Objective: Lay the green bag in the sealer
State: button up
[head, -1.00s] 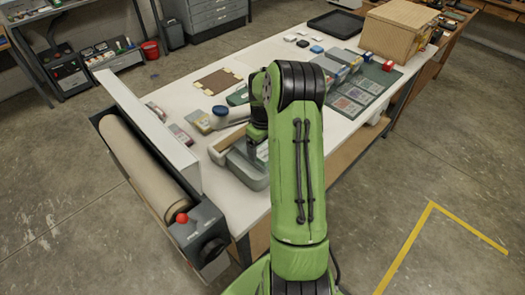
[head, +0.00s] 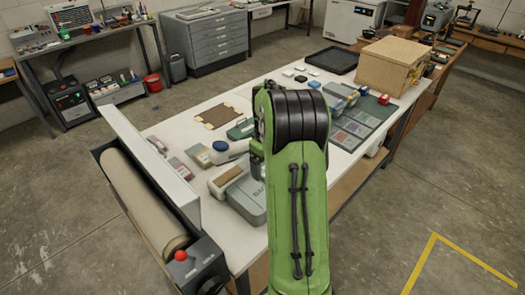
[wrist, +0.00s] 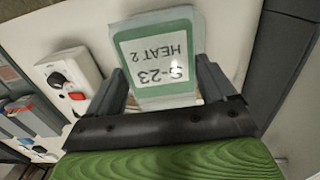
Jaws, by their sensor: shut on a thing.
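The green bag (wrist: 160,58) is a flat clear pouch with a green border and a white label reading "S-23 HEAT 2", upside down in the wrist view. My gripper (wrist: 162,78) is shut on it, with one dark finger at each side of its near end. In the head view my green arm hides the gripper and the bag. A grey device (head: 246,203) stands on the table left of my arm, partly hidden by it. I cannot tell for certain whether it is the sealer.
A paper roll (head: 145,200) in a holder with a red knob lines the table's left end. A blue-lidded bottle (head: 222,151) and small boxes lie near the grey device. A cardboard box (head: 393,65) stands far right.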

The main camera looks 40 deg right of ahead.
jog(key=s+f, duration=0.1)
jog(key=f, duration=0.1)
jog(key=s+f, duration=0.1)
jog(key=f, duration=0.2)
jog(key=s+a+f, duration=0.1)
jog(key=f, duration=0.1)
jog(key=shift+f+b, duration=0.15)
jog(key=shift+b, duration=0.15)
jog(key=shift+a+f, duration=0.1)
jog(key=shift+a, duration=0.05)
jog(key=p, duration=0.1)
send_near(248, 185)
notch_tip(248, 185, down, 5)
jog(key=shift+f, duration=0.1)
jog(key=shift+s, duration=0.1)
jog(key=shift+f, duration=0.5)
